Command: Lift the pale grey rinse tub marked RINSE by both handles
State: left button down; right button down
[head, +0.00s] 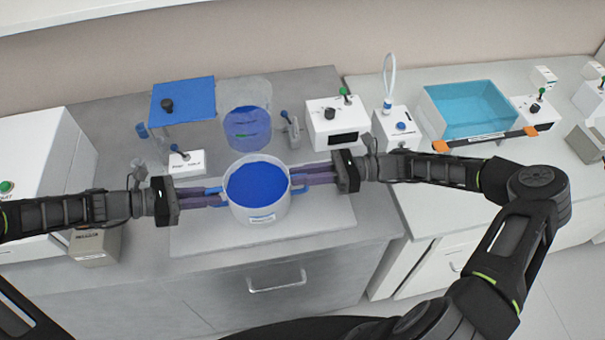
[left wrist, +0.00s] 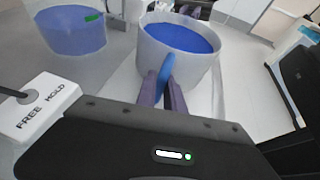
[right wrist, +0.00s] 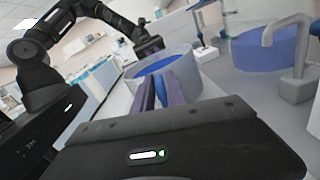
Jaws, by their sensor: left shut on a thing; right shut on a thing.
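A pale grey round tub (head: 262,213) with blue liquid and blue side handles is at the middle of the head view, over a pale mat (head: 325,213). Its small front label is too small to read. My left gripper (head: 219,196) is shut on the tub's left handle, which shows as a blue bar between the fingers in the left wrist view (left wrist: 165,74). My right gripper (head: 295,181) is shut on the right handle; the tub also shows in the right wrist view (right wrist: 178,65). The tub looks level. I cannot tell whether its base touches the mat.
Behind the tub stand a clear vessel with blue liquid (head: 247,128), a blue-topped stand (head: 183,100), and a white box with a dark display (head: 337,121). A small white switch box (head: 188,163) is close behind my left gripper. A teal bath (head: 470,108) stands on the right counter.

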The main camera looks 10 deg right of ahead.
jog(key=shift+w, duration=0.1)
dwell(0.8)
pick_arm(q)
jog(key=c, duration=2)
grip_release()
grip_shut()
jog(key=shift+s, duration=0.1)
pick_arm(e)
jog(key=c, duration=1.9)
grip_release()
grip_shut()
jog(key=shift+r, duration=0.1)
